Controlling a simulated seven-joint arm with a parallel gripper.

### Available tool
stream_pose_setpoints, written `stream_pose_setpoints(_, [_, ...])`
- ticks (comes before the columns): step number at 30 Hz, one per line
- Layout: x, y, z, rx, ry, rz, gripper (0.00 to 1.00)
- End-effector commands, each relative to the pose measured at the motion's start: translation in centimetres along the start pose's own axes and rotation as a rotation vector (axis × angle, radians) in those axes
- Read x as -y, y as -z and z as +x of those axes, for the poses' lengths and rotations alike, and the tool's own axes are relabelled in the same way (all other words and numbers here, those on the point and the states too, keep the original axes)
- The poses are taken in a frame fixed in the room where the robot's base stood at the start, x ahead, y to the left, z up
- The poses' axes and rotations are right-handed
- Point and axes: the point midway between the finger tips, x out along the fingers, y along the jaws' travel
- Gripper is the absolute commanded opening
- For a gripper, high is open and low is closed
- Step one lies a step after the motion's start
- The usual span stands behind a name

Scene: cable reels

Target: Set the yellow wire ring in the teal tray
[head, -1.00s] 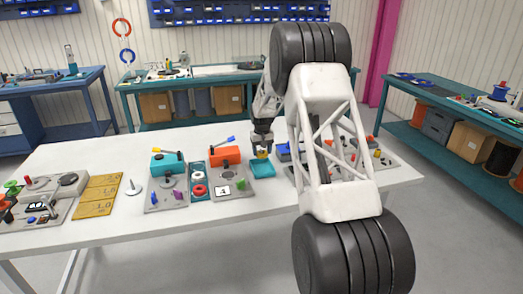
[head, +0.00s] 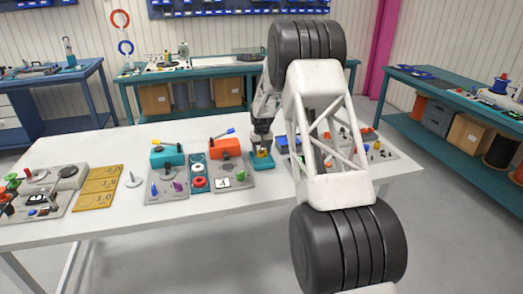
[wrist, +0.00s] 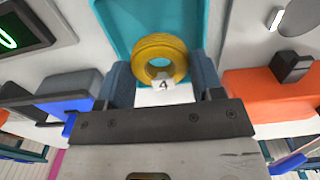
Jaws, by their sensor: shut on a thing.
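The yellow wire ring (head: 262,154) is between the fingers of my gripper (head: 262,148). In the wrist view the ring (wrist: 160,42) sits between the two blue-grey fingers (wrist: 162,72), which are shut on it. A small white tag marked 4 (wrist: 163,85) shows at its lower edge. The teal tray (head: 264,166) lies right below the ring on the white table. In the wrist view the tray's floor and walls (wrist: 108,18) show around and behind the ring. I cannot tell whether the ring touches the tray floor.
An orange box with a blue lever (head: 225,148) and a grey board with small parts (head: 228,182) are just left of the tray. A teal box (head: 167,158) and tan plates (head: 98,190) lie farther left. More parts lie to the right, partly behind my arm.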

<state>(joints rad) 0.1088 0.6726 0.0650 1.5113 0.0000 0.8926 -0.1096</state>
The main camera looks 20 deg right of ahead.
Motion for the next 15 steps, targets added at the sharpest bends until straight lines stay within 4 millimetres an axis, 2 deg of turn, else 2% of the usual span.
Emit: stream_pose_setpoints(15, [0.0,0.0,1.6,0.000,0.000,0.000,0.33])
